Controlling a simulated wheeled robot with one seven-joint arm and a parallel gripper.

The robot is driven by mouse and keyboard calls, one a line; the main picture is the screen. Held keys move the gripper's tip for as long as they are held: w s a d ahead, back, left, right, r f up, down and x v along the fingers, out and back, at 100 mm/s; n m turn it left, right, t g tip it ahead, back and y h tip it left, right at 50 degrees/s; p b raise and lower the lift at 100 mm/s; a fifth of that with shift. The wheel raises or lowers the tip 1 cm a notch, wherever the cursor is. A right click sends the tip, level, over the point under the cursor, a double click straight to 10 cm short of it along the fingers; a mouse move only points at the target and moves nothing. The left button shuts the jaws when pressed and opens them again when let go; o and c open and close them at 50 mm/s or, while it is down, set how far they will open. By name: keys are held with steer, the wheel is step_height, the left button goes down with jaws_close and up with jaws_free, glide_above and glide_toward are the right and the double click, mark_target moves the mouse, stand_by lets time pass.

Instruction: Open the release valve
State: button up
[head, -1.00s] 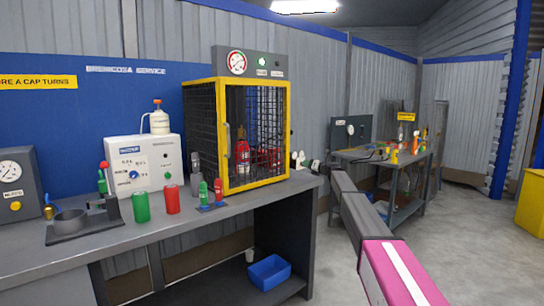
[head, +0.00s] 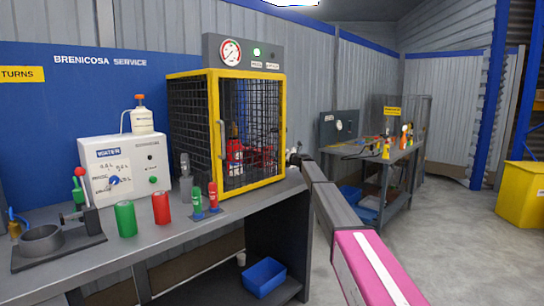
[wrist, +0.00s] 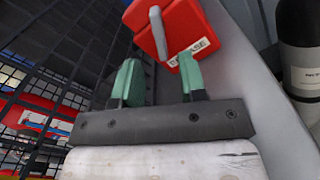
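The release valve is a red block (wrist: 185,22) with a pale label, partly readable as "…EASE", and a grey lever (wrist: 157,32) on its front. It sits at the top of the wrist view, on a grey surface. My gripper (wrist: 160,78) is open, its two green fingers apart and nothing between them. The fingertips are just short of the block, with the lever ahead of the gap; I cannot tell whether they touch. In the head view my arm reaches to the right side of the yellow-framed mesh cage (head: 184,73). The valve cannot be made out there.
Black mesh fills the wrist view's left; a dark cylinder (wrist: 302,40) stands at right. The grey bench (head: 150,240) holds a white control box (head: 125,165), green (head: 125,218) and red (head: 161,207) cylinders. A blue bin (head: 264,276) is below.

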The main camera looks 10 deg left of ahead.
steer(key=x, duration=0.6)
steer(key=shift+w+a, duration=0.2)
steer(key=shift+a, duration=0.05)
jaws_close()
